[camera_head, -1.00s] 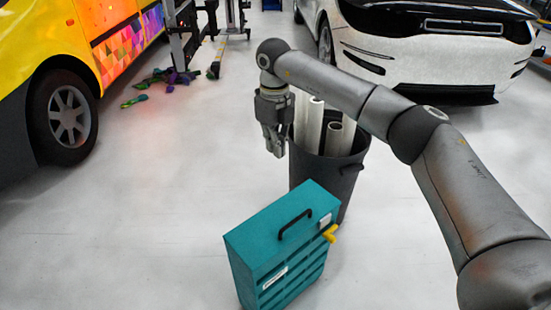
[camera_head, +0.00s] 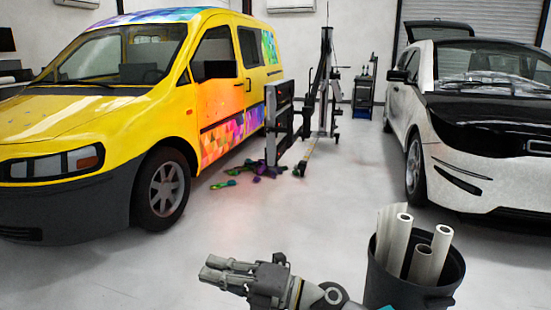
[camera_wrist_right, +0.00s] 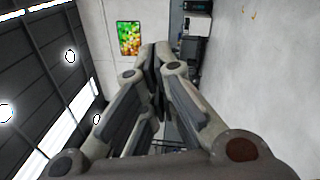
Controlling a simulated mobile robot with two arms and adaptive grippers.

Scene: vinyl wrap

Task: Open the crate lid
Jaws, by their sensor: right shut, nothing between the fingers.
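Only a small teal sliver (camera_head: 442,304) shows at the bottom edge of the head view, against the dark bin; it looks like part of the teal crate. The crate's lid, handle and yellow latch are out of view. My right gripper (camera_head: 208,268) is at the bottom centre of the head view, pointing left, shut and empty, up in the air. In the right wrist view the gripper (camera_wrist_right: 152,60) shows with its fingers together and no crate in sight. My left gripper is not in view.
A dark bin (camera_head: 408,292) with several white rolls (camera_head: 396,245) stands at the lower right. A yellow van (camera_head: 75,130) is at the left, a white-and-black car (camera_head: 470,160) at the right. Coloured scraps (camera_head: 262,173) lie by a stand. The floor (camera_head: 290,215) between is clear.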

